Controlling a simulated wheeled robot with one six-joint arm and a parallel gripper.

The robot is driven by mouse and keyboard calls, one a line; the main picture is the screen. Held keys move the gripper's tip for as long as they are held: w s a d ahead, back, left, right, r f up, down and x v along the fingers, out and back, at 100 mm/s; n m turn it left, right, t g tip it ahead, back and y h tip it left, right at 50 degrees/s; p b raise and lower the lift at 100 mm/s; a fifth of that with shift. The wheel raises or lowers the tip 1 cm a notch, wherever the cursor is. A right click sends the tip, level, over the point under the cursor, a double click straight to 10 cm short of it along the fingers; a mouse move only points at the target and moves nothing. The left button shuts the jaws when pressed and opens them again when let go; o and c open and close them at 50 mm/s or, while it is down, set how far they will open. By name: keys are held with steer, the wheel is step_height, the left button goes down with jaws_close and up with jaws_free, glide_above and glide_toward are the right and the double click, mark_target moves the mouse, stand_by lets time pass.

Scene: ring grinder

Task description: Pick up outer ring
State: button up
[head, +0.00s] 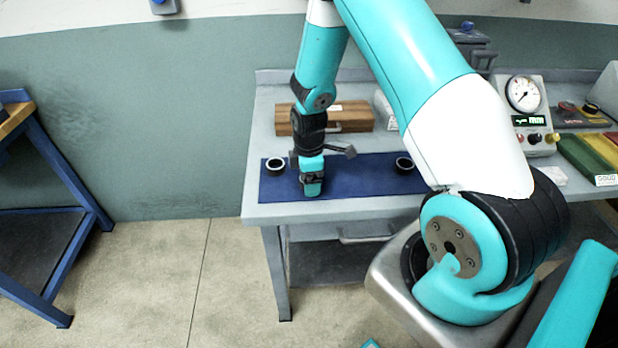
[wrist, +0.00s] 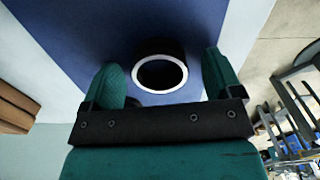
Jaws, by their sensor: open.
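A dark ring with a bright silver rim (wrist: 160,61) lies flat on the blue mat, and in the wrist view it shows between and just beyond my fingertips. A second, similar dark ring (head: 404,165) lies further right on the blue mat (head: 345,172). My gripper (wrist: 166,84) is open and empty, with one green finger to each side of the near ring. In the head view my gripper (head: 312,186) is low over the mat, just right of the left ring.
A wooden box (head: 345,117) stands behind the mat on the grey workbench (head: 262,125). A gauge unit (head: 525,105) and colored bins labelled GOOD (head: 590,155) stand at the right. A blue-framed table (head: 50,150) is at the far left.

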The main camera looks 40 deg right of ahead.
steer(key=c, duration=1.1)
